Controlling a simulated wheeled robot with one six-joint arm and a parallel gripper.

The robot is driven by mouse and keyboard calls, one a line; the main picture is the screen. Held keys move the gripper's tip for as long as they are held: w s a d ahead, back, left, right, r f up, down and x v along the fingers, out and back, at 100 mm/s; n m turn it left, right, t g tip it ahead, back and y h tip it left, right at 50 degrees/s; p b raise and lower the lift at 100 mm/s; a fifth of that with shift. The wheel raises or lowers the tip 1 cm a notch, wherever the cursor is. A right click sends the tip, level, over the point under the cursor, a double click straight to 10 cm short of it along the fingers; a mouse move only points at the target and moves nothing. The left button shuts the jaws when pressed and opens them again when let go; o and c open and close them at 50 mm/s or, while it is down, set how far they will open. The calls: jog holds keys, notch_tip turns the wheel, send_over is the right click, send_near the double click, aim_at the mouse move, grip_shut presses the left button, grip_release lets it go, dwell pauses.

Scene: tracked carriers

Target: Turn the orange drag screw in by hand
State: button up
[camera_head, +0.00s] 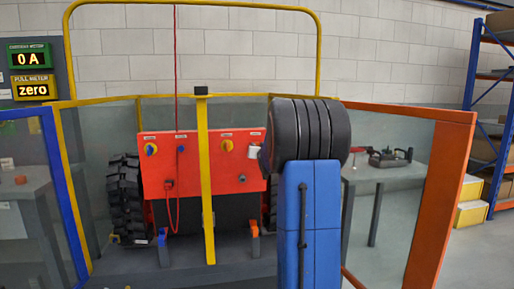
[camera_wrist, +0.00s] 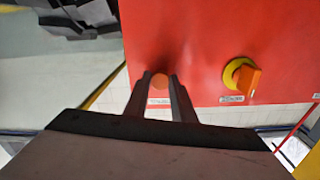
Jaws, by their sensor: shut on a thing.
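The orange drag screw (camera_wrist: 159,81) shows as a small round orange end on the red panel (camera_wrist: 205,35) in the wrist view. My gripper (camera_wrist: 159,85) is at the panel with one finger on each side of the screw, shut on it. The sides of the screw are partly hidden by the fingers. In the head view the red panel (camera_head: 190,180) stands behind a yellow post, and my dark wrist and blue arm hide the screw and most of my gripper.
An orange handle on a yellow disc (camera_wrist: 243,77) sits right of my gripper in the wrist view. A blue-handled switch (camera_head: 151,149) and a small blue knob (camera_head: 181,149) are on the panel's left. A yellow post (camera_head: 206,190) and an orange-framed clear screen (camera_head: 440,200) stand near my arm.

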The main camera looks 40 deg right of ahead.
jog(key=m, duration=0.7)
jog(key=shift+m, duration=0.4)
jog(key=shift+f+m, duration=0.1)
jog(key=shift+m, duration=4.7)
jog(key=m, duration=0.9)
jog(key=shift+m, duration=0.4)
